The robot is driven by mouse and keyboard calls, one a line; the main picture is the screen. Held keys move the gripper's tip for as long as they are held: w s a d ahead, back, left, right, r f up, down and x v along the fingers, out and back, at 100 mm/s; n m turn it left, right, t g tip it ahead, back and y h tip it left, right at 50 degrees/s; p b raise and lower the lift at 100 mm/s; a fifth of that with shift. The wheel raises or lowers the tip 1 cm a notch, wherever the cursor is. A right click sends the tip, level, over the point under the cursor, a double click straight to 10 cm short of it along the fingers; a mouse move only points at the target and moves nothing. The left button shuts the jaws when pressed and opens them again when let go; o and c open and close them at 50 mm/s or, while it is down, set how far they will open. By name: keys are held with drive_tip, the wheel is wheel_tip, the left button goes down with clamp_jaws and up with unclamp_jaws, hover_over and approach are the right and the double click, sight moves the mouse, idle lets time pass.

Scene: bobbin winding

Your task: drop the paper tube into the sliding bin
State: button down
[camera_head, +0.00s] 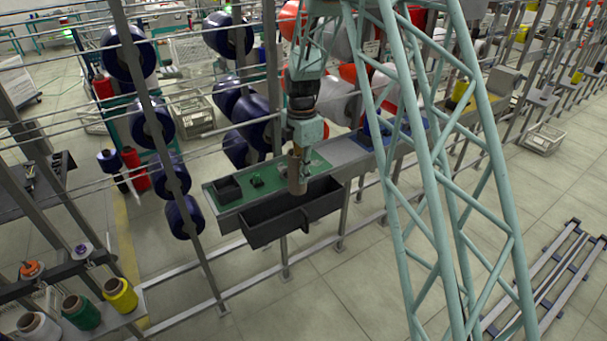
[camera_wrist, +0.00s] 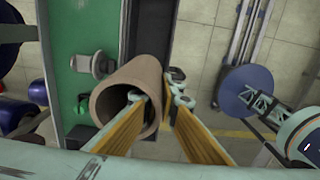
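The brown paper tube (camera_head: 297,173) hangs upright under my gripper (camera_head: 305,137) in the head view, over the back part of the dark sliding bin (camera_head: 275,232). In the wrist view the tube (camera_wrist: 127,80) shows its open end. One finger of my gripper (camera_wrist: 160,100) reaches inside the tube and the other is outside, with the tube wall between them. Part of the bin (camera_wrist: 150,25) shows as a dark strip beyond the tube. The tube's lower end overlaps the bin's back side in the head view; its exact height is unclear.
The green-topped bench (camera_head: 225,197) lies behind the bin, with a small dark box (camera_head: 228,188) and small green parts on it. Metal rack posts and several dark blue bobbins (camera_head: 185,215) stand to the left. Open floor lies in front of the bin.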

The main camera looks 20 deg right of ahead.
sight(302, 194)
drive_tip(key=shift+f, duration=0.2)
drive_tip(key=shift+f+b, duration=1.25)
drive_tip(key=shift+f, duration=1.5)
drive_tip(key=c, duration=2.9)
unclamp_jaws()
drive_tip(key=shift+o, duration=0.2)
wheel_tip(302, 194, up, 12)
